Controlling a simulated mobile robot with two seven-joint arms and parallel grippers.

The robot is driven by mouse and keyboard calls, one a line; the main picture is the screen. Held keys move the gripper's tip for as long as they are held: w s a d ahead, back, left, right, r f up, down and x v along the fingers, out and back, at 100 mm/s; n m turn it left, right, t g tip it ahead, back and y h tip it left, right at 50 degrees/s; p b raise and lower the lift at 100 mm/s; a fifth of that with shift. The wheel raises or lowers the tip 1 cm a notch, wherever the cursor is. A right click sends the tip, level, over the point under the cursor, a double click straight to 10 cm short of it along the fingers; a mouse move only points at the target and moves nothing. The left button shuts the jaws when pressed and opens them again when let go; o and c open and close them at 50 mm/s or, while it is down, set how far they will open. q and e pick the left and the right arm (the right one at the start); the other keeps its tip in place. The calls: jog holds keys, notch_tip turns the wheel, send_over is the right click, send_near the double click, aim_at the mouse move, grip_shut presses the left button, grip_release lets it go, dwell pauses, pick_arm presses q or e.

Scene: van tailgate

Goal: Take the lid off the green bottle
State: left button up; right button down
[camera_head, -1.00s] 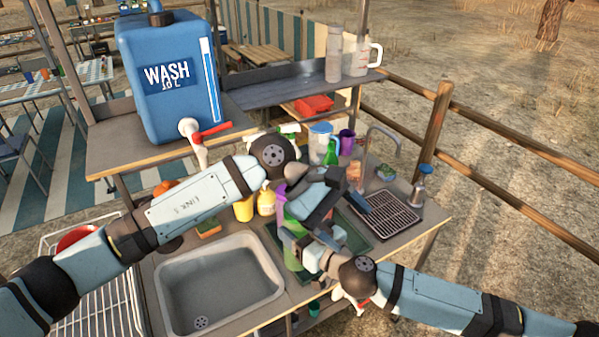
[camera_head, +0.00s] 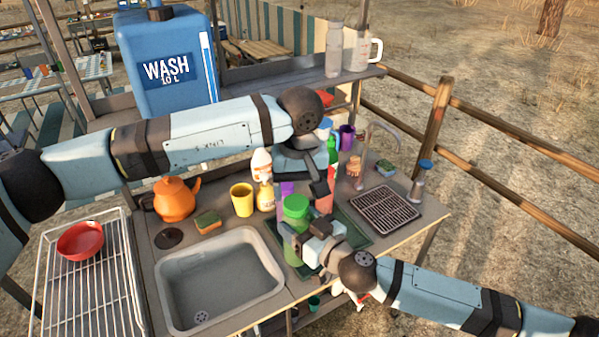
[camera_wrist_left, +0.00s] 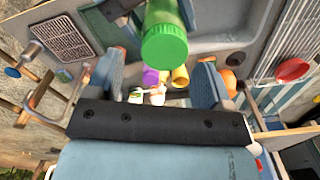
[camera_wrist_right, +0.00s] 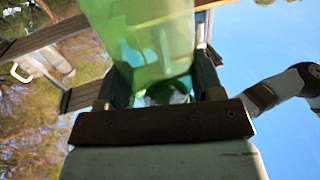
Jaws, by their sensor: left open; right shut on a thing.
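The green bottle (camera_head: 291,252) stands upright at the front edge of the counter, right of the sink. Its brighter green ribbed lid (camera_head: 295,206) sits on top. My right gripper (camera_head: 303,241) is shut on the bottle's body below the lid; the translucent green body (camera_wrist_right: 145,40) fills the space between its fingers in the right wrist view. My left gripper (camera_head: 308,175) is open and empty, above and behind the lid, apart from it. In the left wrist view the lid (camera_wrist_left: 164,45) shows ahead of the spread fingers, nearer the right one.
The sink (camera_head: 218,285) is left of the bottle. Behind stand a yellow cup (camera_head: 242,199), an orange kettle (camera_head: 177,199) and several bottles. A drying grid (camera_head: 385,209) and tap (camera_head: 378,130) are to the right. A wire rack (camera_head: 95,290) is far left.

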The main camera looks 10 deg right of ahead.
aim_at(299, 202)
pick_arm(q)
jog(key=shift+f, duration=1.7)
